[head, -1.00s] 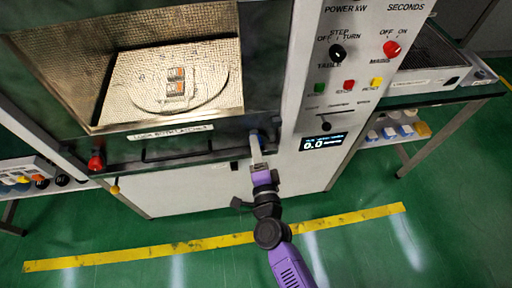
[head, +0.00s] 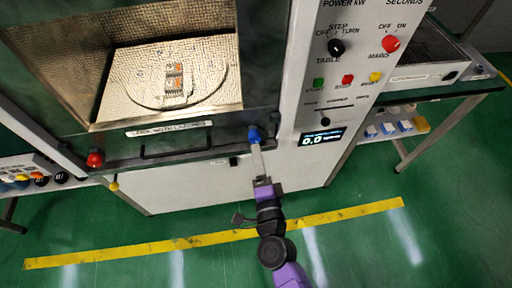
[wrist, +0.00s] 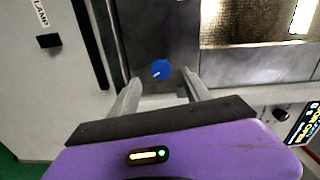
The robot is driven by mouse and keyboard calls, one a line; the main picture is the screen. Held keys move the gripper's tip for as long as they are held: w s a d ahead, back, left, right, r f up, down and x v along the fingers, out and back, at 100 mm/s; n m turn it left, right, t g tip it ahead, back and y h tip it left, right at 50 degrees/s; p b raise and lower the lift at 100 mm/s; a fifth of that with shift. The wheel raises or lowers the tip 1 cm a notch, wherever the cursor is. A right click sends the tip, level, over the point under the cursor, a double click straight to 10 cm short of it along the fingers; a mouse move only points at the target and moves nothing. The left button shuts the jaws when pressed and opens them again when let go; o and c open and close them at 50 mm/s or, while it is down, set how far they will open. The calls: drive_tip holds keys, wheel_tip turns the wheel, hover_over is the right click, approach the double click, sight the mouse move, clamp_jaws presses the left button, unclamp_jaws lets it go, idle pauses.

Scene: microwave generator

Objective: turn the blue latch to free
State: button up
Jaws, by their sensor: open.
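The blue latch (head: 254,135) is a small round knob at the lower right corner of the microwave door frame. In the wrist view the blue latch (wrist: 161,70) shows a short white mark on its face. My gripper (head: 257,150) points at it from below and in front. In the wrist view my gripper (wrist: 160,88) is open, with one finger on each side of the latch in the picture. I cannot tell whether a finger touches it. A red latch (head: 95,159) sits at the lower left corner of the door.
A black door handle (head: 176,147) runs between the latches, under a label strip (head: 168,129). The control panel (head: 350,75) with knobs and buttons stands to the right. A yellow knob (head: 114,186) is at lower left.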

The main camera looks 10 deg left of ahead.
drive_tip(key=shift+v, duration=1.3)
drive_tip(key=s+d+r+n+g+h, duration=0.1)
drive_tip(key=s+d+r+n, duration=0.3)
drive_tip(key=s+d, duration=0.3)
drive_tip(key=s+d+r+n+h, duration=0.2)
drive_tip(key=s+d+r+n, duration=0.2)
drive_tip(key=s+d, duration=0.4)
drive_tip(key=s+d+r+n+g+h, duration=0.1)
drive_tip(key=s+d+r+n, duration=0.3)
drive_tip(key=s, duration=1.2)
drive_tip(key=d+n+h, duration=0.1)
drive_tip(key=d, duration=0.2)
drive_tip(key=shift+s+d+g, duration=0.15)
drive_tip(key=shift+d+g, duration=0.15)
drive_tip(key=shift+r, duration=0.1)
